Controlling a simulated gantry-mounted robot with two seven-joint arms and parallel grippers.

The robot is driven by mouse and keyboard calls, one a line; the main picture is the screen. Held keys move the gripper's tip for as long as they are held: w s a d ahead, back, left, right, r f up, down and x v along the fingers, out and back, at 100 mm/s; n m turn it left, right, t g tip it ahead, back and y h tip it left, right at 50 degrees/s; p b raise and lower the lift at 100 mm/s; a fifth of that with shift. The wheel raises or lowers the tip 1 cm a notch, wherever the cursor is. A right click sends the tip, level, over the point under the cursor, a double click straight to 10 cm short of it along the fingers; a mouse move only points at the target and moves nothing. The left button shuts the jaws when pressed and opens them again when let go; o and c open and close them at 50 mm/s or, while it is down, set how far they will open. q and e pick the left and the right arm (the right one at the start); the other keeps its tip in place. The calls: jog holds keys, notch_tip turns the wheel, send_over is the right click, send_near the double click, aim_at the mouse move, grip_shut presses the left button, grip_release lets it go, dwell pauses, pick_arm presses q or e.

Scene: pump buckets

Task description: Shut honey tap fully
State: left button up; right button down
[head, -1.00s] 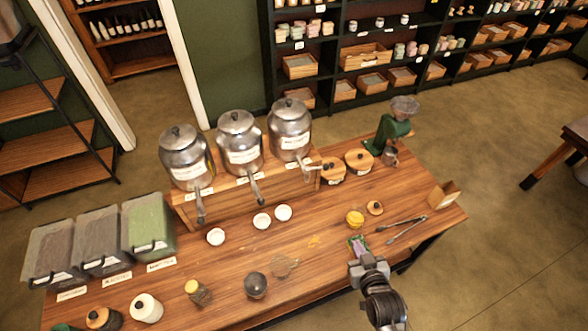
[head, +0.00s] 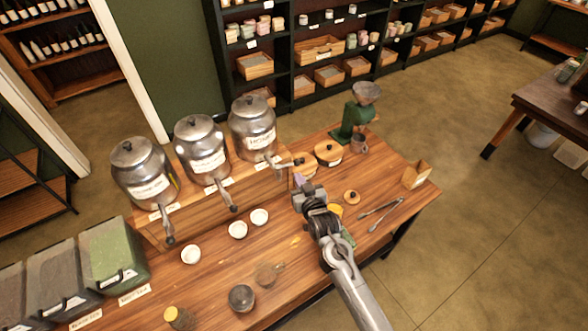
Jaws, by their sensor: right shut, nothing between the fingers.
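The honey urn (head: 253,130) is the rightmost of three metal urns on a wooden stand. Its label appears to read "HONEY". Its tap (head: 284,163) sticks out at the front right, with its handle pointing to the right, unlike the other taps, whose handles point down toward the front. My right gripper (head: 300,183) is shut and empty, just below and to the right of the honey tap in the picture. Whether it touches the tap cannot be told. My left gripper is not in view.
Three small white cups (head: 237,230) stand before the wooden stand (head: 225,193). Tongs (head: 380,212) lie near the front edge.

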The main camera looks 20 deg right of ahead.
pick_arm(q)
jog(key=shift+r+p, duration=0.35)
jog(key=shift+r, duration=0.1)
pick_arm(e)
jog(key=shift+w+d+f, duration=0.1)
jog(key=shift+w+f, duration=0.1)
jog(key=shift+w, duration=0.7)
jog(key=shift+w+a+f, duration=0.1)
jog(key=shift+w+f, duration=0.05)
jog(key=shift+w, duration=0.7)
jog(key=shift+w+d+f, duration=0.1)
jog(key=shift+w+f, duration=0.1)
jog(key=shift+w, duration=0.7)
jog(key=shift+d, duration=0.1)
